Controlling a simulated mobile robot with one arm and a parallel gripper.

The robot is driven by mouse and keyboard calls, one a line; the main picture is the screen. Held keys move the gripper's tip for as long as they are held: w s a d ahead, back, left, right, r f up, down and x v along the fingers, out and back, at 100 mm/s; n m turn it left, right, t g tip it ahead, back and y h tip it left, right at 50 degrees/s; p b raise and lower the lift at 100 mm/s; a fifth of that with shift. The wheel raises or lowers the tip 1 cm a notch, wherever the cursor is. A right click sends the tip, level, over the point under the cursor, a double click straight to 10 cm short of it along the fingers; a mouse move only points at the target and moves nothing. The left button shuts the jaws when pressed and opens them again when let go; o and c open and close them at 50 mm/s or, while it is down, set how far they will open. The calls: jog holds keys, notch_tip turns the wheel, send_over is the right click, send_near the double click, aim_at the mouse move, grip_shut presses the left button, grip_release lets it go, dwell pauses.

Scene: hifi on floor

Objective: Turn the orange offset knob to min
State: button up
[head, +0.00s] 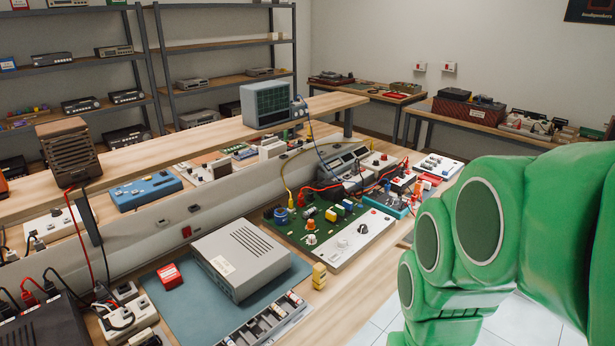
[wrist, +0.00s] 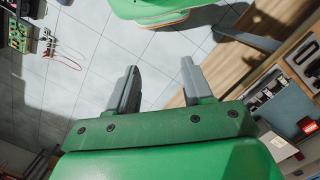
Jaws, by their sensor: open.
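A green circuit board with a light panel (head: 348,252) lies on the workbench in the head view. A small orange knob-like part (head: 311,225) stands near the board's front left; its pointer and label are too small to read. A white knob (head: 342,243) and a black knob (head: 363,229) sit on the light panel. My gripper (wrist: 160,66) shows in the wrist view with its two grey fingers apart and nothing between them. It is over the tiled floor, away from the board. In the head view my green arm fills the right side and the fingers are hidden.
A grey box (head: 238,262) on a blue mat stands left of the board, with a small yellow block (head: 319,276) between them. Yellow, red and blue cables arch behind the board. An oscilloscope (head: 266,104) stands on the raised shelf. Tiled floor is free beside the bench.

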jog(key=w+a+r+m+y, duration=0.1)
jog(key=w+a+r+m, duration=0.15)
jog(key=w, duration=0.75)
jog(key=w+a+r+m, duration=0.1)
jog(key=w+r+m, duration=0.15)
jog(key=w, duration=0.85)
jog(key=m+t+y, duration=0.3)
jog(key=m+y, duration=0.1)
jog(key=m, duration=1.1)
send_over(311, 221)
jog(key=d, duration=0.3)
notch_tip(311, 221, down, 19)
jog(key=shift+s+d, duration=0.15)
jog(key=shift+s, duration=0.05)
jog(key=shift+h, duration=0.3)
jog(key=x, duration=0.7)
jog(key=shift+s+f, duration=0.1)
jog(key=shift+f, duration=0.1)
